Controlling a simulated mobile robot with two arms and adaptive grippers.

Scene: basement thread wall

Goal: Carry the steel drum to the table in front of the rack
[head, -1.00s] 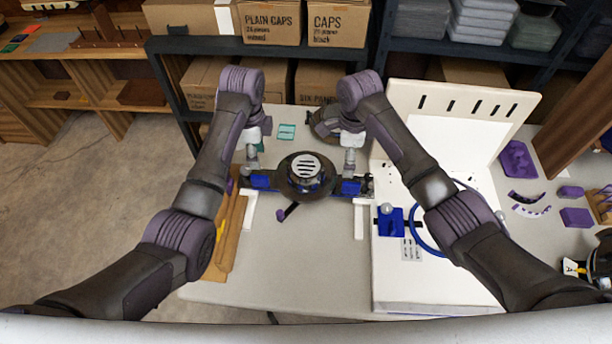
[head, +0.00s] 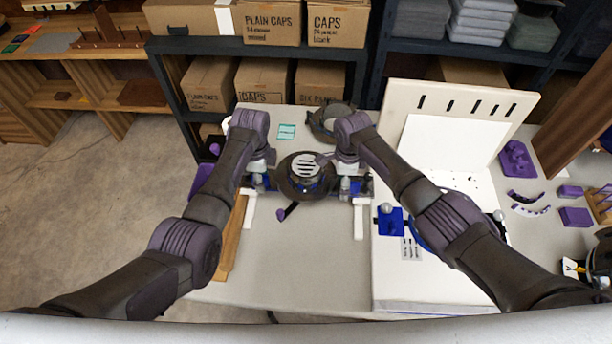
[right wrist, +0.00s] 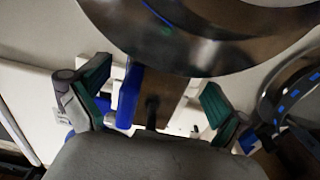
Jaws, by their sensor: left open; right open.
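The steel drum (head: 303,197) is a dark, wide-rimmed round body with a slotted pale top, at mid-table in the head view. A blue-ended bar shows on both sides of it. My left gripper (head: 259,184) is open at its left end. My right gripper (head: 347,187) is open at its right end; its fingertips are partly hidden by the wrist. In the right wrist view, the steel rim (right wrist: 205,45) arches close above my green-padded fingers, and a blue tab (right wrist: 130,96) stands between them, nearer the left finger. No grip shows.
Another dark round piece (head: 324,122) lies just behind the drum. A white board (head: 440,273) with an upright slotted panel (head: 462,103) fills the right. Two white strips (head: 359,219) flank the clear front table area (head: 290,265). The rack (head: 262,46) with cardboard boxes stands behind.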

